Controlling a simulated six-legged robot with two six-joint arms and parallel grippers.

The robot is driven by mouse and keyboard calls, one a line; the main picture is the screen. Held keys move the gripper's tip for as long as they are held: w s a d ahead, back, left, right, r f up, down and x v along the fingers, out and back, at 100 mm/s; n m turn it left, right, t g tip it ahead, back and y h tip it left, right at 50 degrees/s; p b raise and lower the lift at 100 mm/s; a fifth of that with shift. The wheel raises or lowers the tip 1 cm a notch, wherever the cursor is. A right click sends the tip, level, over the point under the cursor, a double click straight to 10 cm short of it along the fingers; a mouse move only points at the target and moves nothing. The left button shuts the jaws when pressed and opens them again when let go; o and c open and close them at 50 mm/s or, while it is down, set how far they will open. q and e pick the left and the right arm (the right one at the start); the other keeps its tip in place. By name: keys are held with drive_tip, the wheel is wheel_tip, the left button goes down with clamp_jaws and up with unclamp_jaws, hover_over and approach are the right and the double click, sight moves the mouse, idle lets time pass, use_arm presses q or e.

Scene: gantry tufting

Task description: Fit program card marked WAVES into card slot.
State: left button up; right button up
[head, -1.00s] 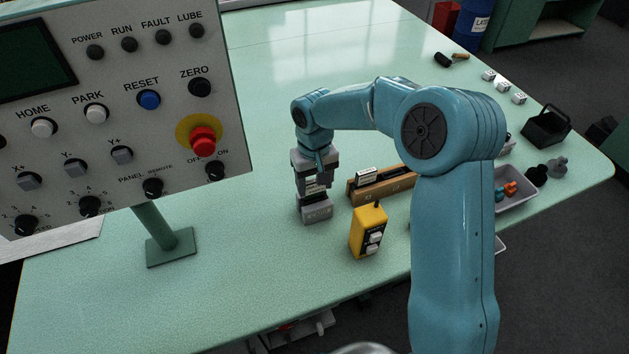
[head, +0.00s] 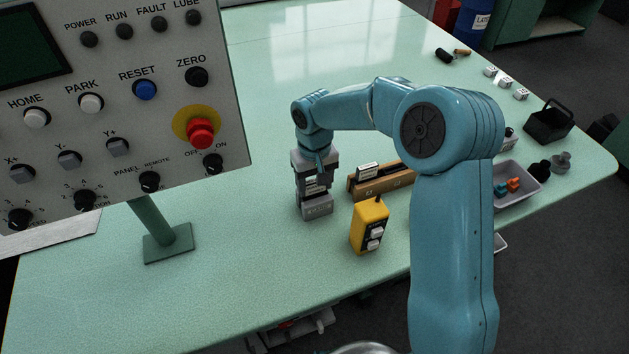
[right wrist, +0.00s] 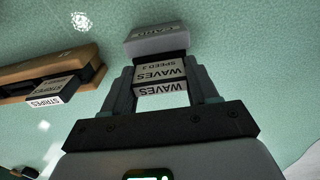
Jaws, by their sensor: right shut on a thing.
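The card's lower end is at the slot's top. How far it sits inside, I cannot tell. My left gripper is not in view.
A wooden rack (head: 385,184) with a STRIPES card (right wrist: 48,91) stands right of the slot. A yellow pendant box (head: 366,226) stands in front. The control panel (head: 110,110) on its post rises at left. A grey tray (head: 520,178) is at right.

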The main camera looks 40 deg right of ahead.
drive_tip(key=shift+f, duration=0.3)
drive_tip(key=o, duration=1.2)
drive_tip(key=shift+o, duration=0.2)
wheel_tip(320, 180, up, 16)
drive_tip(key=shift+r, duration=0.15)
